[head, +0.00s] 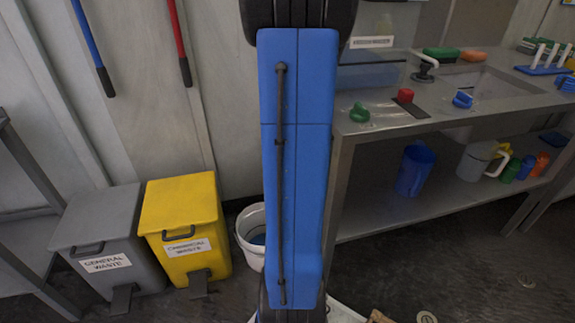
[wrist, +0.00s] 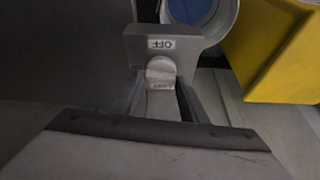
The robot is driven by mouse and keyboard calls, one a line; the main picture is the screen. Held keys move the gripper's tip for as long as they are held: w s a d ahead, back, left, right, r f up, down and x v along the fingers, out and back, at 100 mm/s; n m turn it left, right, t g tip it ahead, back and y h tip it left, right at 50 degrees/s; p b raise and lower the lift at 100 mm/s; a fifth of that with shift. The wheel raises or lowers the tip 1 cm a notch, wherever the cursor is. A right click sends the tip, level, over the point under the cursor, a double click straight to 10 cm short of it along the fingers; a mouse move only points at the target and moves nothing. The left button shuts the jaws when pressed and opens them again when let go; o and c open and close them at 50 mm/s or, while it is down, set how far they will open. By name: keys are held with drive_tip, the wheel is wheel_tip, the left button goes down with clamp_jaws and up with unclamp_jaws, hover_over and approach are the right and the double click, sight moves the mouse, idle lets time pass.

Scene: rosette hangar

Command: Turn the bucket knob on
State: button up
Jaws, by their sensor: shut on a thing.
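In the wrist view a pale grey round knob (wrist: 161,70) sits below a grey panel (wrist: 136,47) with a white label reading "OFF" (wrist: 162,44), which appears upside down. My gripper (wrist: 161,92) has a dark finger on each side of the knob and is shut on it. Small lettering shows on the knob, too blurred to read surely. A white bucket (wrist: 230,12) with blue inside stands just beyond the panel. In the head view the bucket (head: 243,238) is partly hidden behind my blue arm, which also hides my gripper and the knob.
A yellow chemical waste bin (head: 180,212) and a grey general waste bin (head: 100,225) stand left of the bucket. The yellow bin (wrist: 275,50) is near the panel in the wrist view. A metal bench (head: 345,150) with coloured taps and jugs stands at right.

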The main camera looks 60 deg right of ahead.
idle(0.3)
drive_tip(key=o, duration=1)
drive_tip(key=shift+o, duration=0.2)
drive_tip(key=shift+r, duration=0.1)
drive_tip(key=v, duration=1.2)
drive_tip(key=shift+a, duration=0.1)
